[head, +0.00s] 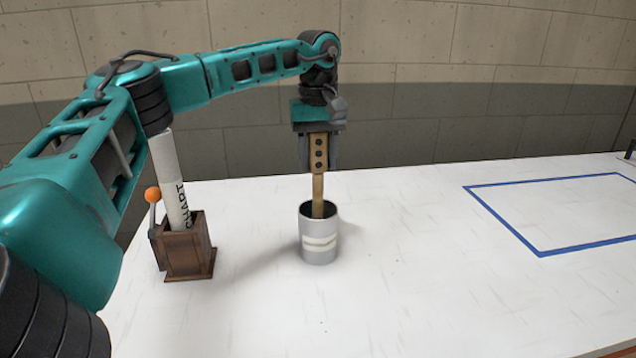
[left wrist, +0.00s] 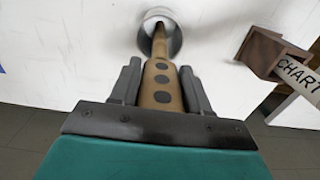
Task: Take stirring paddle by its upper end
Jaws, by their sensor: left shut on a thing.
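The stirring paddle (head: 318,190) is a tan wooden stick with dark round spots on its wide upper end. It stands upright with its lower end inside a grey metal can (head: 319,242) with a pale label. My left gripper (head: 318,160) points down over the can and is shut on the paddle's upper end. In the left wrist view the paddle (left wrist: 161,75) runs between the two fingers of the gripper (left wrist: 158,90) down into the can (left wrist: 160,22). The paddle's lower tip is hidden in the can. My right gripper is not in view.
A brown wooden box (head: 187,250) with an orange-knobbed lever (head: 152,195) holds a rolled white chart (head: 172,185) left of the can. A blue taped rectangle (head: 540,252) marks the white table at right. The table between can and rectangle is clear.

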